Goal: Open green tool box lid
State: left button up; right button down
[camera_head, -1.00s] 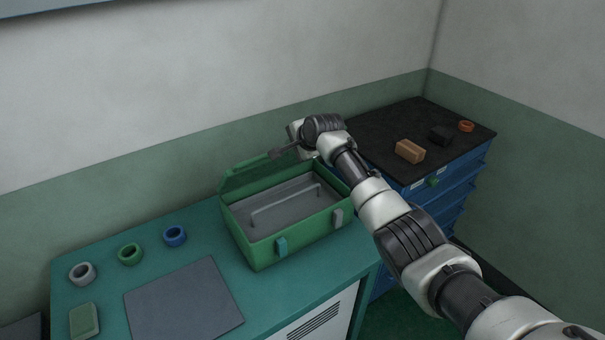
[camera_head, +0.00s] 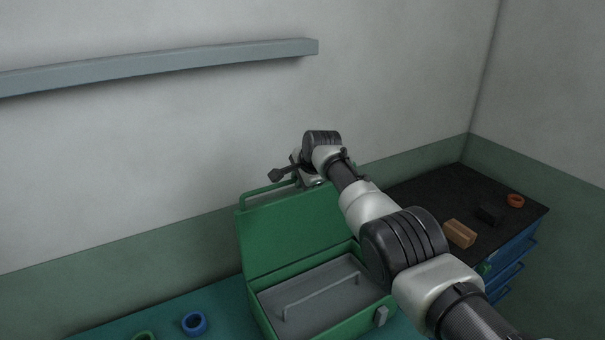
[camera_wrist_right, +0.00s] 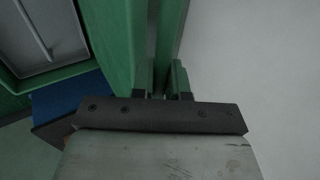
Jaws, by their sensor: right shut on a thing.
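The green tool box (camera_head: 342,325) stands on the teal bench with its grey tray (camera_head: 315,293) showing inside. Its lid (camera_head: 300,230) is raised at the back, inner face in view. A green handle bar (camera_head: 266,190) runs along the lid's top edge. My right gripper (camera_head: 300,180) is at that top edge, partly hidden by its own wrist. In the right wrist view my right gripper (camera_wrist_right: 166,78) is shut with a narrow green bar of the lid between its fingers. The broad green lid panel (camera_wrist_right: 110,45) is beside it. My left gripper is not in view.
A grey shelf (camera_head: 160,65) is on the wall above. A blue ring (camera_head: 194,323) lies left of the box. To the right, a blue cabinet with a black top (camera_head: 430,195) carries an orange block (camera_head: 460,233), a black block (camera_head: 489,215) and an orange ring (camera_head: 515,201).

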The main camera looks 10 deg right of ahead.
jog(key=shift+w+a+f, duration=0.1)
jog(key=shift+w+f, duration=0.15)
jog(key=shift+f, duration=0.05)
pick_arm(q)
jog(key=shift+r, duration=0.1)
pick_arm(e)
jog(key=shift+w, duration=0.1)
jog(key=c, duration=1.2)
grip_release()
jog(key=shift+f, duration=0.1)
jog(key=shift+c, duration=0.2)
jog(key=shift+o, duration=0.6)
jog(key=shift+w, duration=0.1)
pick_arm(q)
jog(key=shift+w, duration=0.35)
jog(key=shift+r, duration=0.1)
pick_arm(e)
jog(key=shift+r, duration=0.2)
